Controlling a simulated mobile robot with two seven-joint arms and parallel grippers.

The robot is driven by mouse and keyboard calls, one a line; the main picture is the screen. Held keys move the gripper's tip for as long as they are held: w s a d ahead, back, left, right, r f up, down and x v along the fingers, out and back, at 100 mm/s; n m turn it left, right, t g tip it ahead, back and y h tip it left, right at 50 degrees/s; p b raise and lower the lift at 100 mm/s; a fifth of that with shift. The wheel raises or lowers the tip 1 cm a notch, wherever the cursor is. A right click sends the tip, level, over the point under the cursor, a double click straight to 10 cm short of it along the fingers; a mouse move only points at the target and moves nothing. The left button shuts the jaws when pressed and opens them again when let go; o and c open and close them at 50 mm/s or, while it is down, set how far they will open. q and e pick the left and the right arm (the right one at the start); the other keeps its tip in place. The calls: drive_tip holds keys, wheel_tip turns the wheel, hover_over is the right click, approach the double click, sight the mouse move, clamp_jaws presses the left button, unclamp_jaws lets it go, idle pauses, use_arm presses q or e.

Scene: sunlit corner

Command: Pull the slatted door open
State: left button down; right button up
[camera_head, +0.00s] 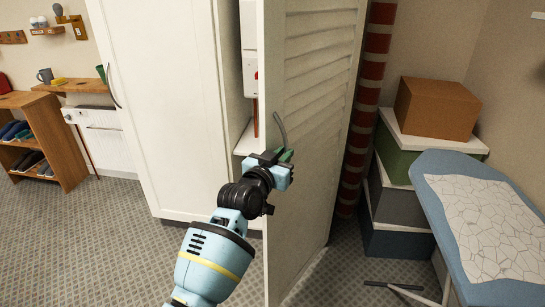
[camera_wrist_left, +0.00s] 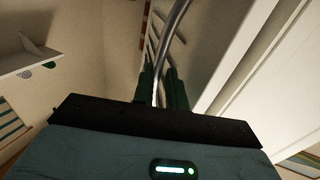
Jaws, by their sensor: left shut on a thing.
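In the left wrist view the handle (camera_wrist_left: 176,30) runs down between the two dark green fingers of the gripper (camera_wrist_left: 160,90). The pale door (camera_wrist_left: 240,65) fills the right of that view. My right gripper is in neither view.
A white closed cabinet front (camera_head: 165,110) stands left of the opening, with a shelf inside. Right of the door are a red-striped post (camera_head: 369,75), stacked boxes with an orange-brown one (camera_head: 436,107) on top, and a blue ironing board (camera_head: 440,165). Patterned floor (camera_head: 115,240) is clear at left.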

use_arm(q)
drive_tip(key=shift+s+d+r, duration=0.15)
drive_tip(key=shift+d+r, duration=0.15)
drive_tip(key=c, duration=1.8)
unclamp_jaws()
drive_tip(key=o, duration=0.4)
drive_tip(key=shift+d+f, duration=0.1)
drive_tip(key=shift+f, duration=0.1)
drive_tip(key=shift+a, duration=0.2)
drive_tip(key=v, duration=0.7)
drive_tip(key=shift+s+p, duration=0.25)
drive_tip(key=shift+p, duration=0.2)
drive_tip(key=shift+c, duration=0.3)
